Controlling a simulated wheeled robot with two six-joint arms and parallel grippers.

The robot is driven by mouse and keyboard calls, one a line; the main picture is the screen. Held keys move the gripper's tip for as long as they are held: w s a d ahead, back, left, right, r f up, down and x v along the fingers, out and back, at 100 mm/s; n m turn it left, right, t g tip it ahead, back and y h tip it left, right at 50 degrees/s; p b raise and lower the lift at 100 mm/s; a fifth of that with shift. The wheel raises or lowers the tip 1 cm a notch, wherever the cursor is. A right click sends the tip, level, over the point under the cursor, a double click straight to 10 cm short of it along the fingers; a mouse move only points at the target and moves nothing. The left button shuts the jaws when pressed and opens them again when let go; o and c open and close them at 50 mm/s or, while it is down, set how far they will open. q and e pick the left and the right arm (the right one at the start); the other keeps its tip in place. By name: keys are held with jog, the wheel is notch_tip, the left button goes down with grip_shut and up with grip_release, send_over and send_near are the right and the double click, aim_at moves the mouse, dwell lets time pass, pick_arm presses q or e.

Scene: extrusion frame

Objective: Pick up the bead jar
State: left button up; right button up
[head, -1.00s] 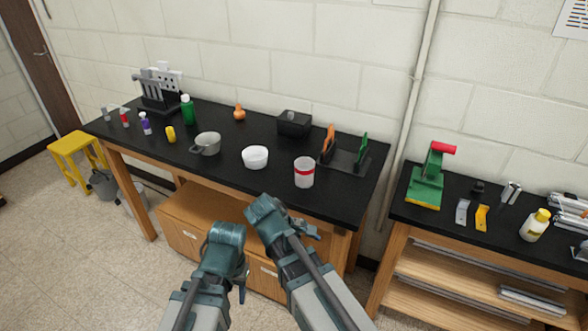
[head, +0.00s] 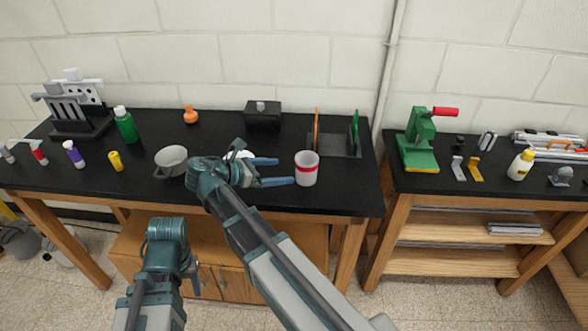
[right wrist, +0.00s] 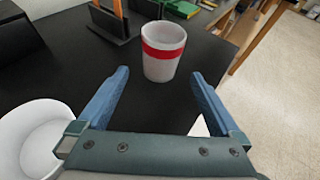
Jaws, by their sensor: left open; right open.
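A white jar with a red band (head: 307,168), which I take as the bead jar, stands upright on the black table. It also shows in the right wrist view (right wrist: 162,50), ahead between the finger lines. Its contents are not visible. My right gripper (head: 285,171) is open and empty, its fingers pointing at the jar from its left. The fingertips (right wrist: 160,78) are just short of the jar, and I cannot tell whether one touches. My left gripper (head: 194,283) is open, low in front of the table, with its fingers partly hidden.
A white bowl (right wrist: 38,138) sits close beside the right gripper, mostly hidden in the head view. A grey pot (head: 171,161) is farther left. A dark rack (head: 340,147) with orange and green pieces stands behind the jar. The table's front edge is near.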

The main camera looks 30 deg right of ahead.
aim_at(301, 169)
jog(key=shift+w, duration=0.1)
jog(key=b+x, duration=0.3)
jog(key=x, duration=0.4)
jog(key=shift+d+f, duration=0.2)
jog(key=shift+d, duration=0.6)
jog(key=shift+f, duration=0.1)
jog(key=b+x, duration=0.2)
jog(key=x, duration=0.3)
jog(key=shift+a+f+b, duration=0.1)
jog(key=shift+b, duration=0.2)
jog(key=c, duration=1.3)
jog(key=shift+o, duration=0.2)
